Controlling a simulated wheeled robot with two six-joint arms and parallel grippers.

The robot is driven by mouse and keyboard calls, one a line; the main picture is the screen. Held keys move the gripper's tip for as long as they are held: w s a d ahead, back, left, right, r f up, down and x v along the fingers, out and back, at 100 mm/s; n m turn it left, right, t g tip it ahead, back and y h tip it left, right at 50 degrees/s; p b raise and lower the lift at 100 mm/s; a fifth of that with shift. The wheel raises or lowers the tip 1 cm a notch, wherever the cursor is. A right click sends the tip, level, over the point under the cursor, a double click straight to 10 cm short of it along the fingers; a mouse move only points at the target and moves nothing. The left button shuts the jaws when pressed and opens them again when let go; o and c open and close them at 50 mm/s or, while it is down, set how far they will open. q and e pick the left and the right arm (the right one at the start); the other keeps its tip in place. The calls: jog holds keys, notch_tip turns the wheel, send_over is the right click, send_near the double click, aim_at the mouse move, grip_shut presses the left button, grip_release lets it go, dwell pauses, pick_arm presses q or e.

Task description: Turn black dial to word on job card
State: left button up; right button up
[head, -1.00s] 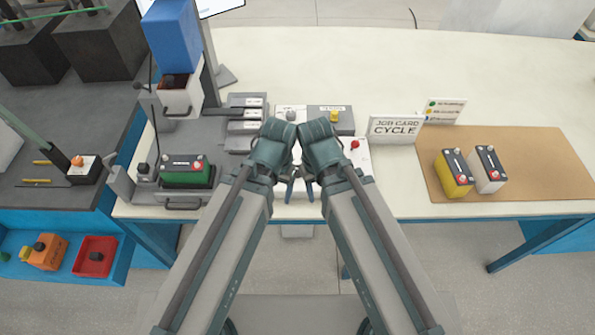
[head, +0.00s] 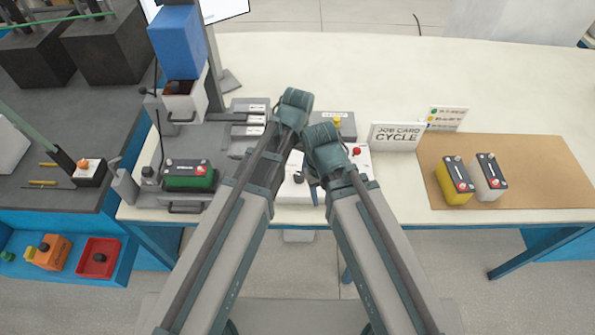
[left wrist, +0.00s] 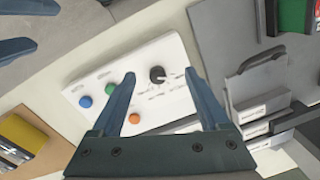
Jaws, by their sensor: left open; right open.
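The black dial (left wrist: 158,74) is on a white panel (left wrist: 146,50) in the left wrist view, with small labels around it too blurred to read. It also shows in the head view (head: 298,178), between my arms. The job card (head: 397,135) stands on the table and reads CYCLE. My left gripper (left wrist: 163,79) is open and empty, with the dial framed between its fingertips; I cannot tell the gap to it. Its fingers are hidden in the head view. My right gripper (head: 313,188) is open, low by the panel, partly hidden by its own wrist.
The panel also carries blue (left wrist: 85,101), green (left wrist: 109,88) and orange (left wrist: 134,118) buttons. A green battery (head: 188,175) sits in a fixture at left. Yellow (head: 452,184) and white (head: 489,181) batteries stand on a brown mat (head: 550,165).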

pick_arm(q)
jog(key=r, duration=0.1)
send_over(299, 175)
jog(key=shift+m+h, duration=0.3)
jog(key=shift+h, duration=0.1)
notch_tip(299, 175, down, 14)
jog(key=b, duration=1.3)
jog(key=shift+w+r, duration=0.1)
jog(key=shift+r, duration=0.05)
pick_arm(e)
notch_tip(299, 175, down, 12)
jog(key=shift+s+a+f, duration=0.25)
jog(key=shift+s+a, duration=0.05)
jog(key=shift+a, duration=0.1)
pick_arm(q)
jog(key=shift+r, duration=0.1)
grip_shut()
